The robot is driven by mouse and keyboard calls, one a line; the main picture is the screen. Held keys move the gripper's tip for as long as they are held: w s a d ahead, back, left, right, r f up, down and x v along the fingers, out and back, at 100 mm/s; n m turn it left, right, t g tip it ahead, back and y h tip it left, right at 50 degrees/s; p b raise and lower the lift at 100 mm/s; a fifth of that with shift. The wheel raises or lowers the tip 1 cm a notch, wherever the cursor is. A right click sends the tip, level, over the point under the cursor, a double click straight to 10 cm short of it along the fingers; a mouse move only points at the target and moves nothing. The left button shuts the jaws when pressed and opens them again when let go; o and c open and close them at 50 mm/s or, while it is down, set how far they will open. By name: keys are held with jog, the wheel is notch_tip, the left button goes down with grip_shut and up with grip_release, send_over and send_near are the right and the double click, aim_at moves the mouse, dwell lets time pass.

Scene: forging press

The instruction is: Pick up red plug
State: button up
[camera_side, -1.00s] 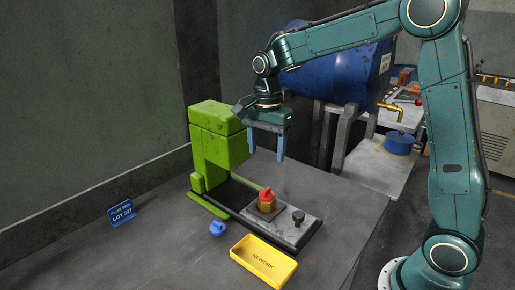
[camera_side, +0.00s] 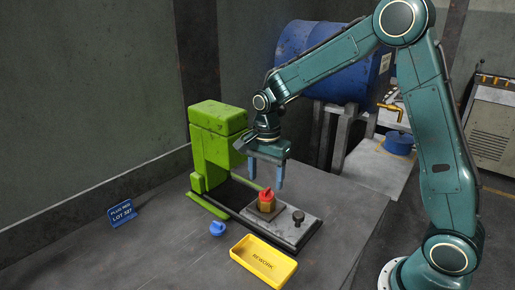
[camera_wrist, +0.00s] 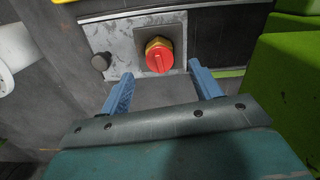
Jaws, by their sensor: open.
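The red plug (camera_side: 267,194) sits on top of a brass-coloured hex piece (camera_side: 267,205) on the grey plate of the green press (camera_side: 218,150). In the wrist view the red plug (camera_wrist: 159,59) shows beyond the fingertips, between them and a little left of the right finger. My gripper (camera_side: 266,183) is open and empty, with its blue fingers above the plug and not touching it. In the wrist view my gripper (camera_wrist: 161,75) shows both fingers spread apart.
A yellow REWORK tray (camera_side: 264,261) lies in front of the press, with a blue plug (camera_side: 217,228) on the table to its left. A dark knob (camera_side: 298,216) stands on the plate right of the red plug. A blue lot sign (camera_side: 121,213) stands at left.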

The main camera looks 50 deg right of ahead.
aim_at(266, 190)
jog(key=shift+s+f, duration=0.1)
jog(key=shift+f, duration=1.95)
jog(key=c, duration=1)
